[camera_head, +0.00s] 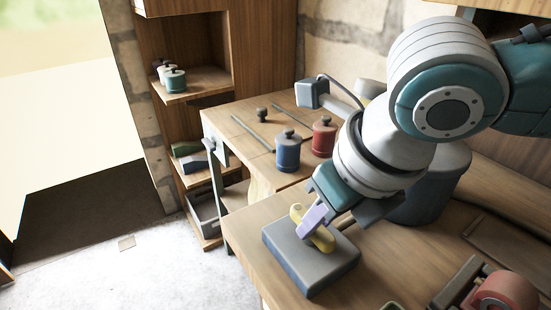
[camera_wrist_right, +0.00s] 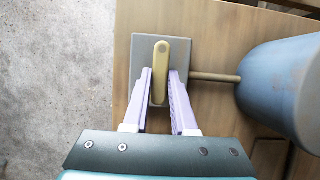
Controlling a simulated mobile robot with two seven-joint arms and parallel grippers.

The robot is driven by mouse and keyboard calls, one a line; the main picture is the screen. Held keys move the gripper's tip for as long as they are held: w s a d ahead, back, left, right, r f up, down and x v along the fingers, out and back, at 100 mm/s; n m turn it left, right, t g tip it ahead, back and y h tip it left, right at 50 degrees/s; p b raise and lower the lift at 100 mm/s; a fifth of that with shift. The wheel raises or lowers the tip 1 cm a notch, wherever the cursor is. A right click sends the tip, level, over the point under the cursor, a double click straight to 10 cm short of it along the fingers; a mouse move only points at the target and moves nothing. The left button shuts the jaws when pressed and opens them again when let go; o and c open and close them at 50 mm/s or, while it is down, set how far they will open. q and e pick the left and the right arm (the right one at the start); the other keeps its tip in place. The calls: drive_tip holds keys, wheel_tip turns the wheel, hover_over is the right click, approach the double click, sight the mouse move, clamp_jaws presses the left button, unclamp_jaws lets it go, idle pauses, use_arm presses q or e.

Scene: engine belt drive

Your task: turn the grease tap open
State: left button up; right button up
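The grease tap has a yellow handle (camera_head: 312,228) on top of a grey block (camera_head: 318,266), which stands on the wooden bench near its edge. In the right wrist view the handle (camera_wrist_right: 158,72) points straight up the picture, away from my gripper's base. A thin rod runs from the block to a blue-grey drum (camera_wrist_right: 284,88). My right gripper (camera_wrist_right: 160,80) reaches down over the block with one lilac finger on each side of the handle. Any gap to the handle is very narrow, so I cannot tell whether the fingers press on it. My left gripper is out of view.
A blue canister (camera_head: 287,153) and a red canister (camera_head: 324,138) stand on the bench behind. A red part (camera_head: 505,291) lies at the front right. Shelves (camera_head: 196,85) with small jars are at the back left.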

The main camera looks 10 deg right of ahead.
clamp_jaws()
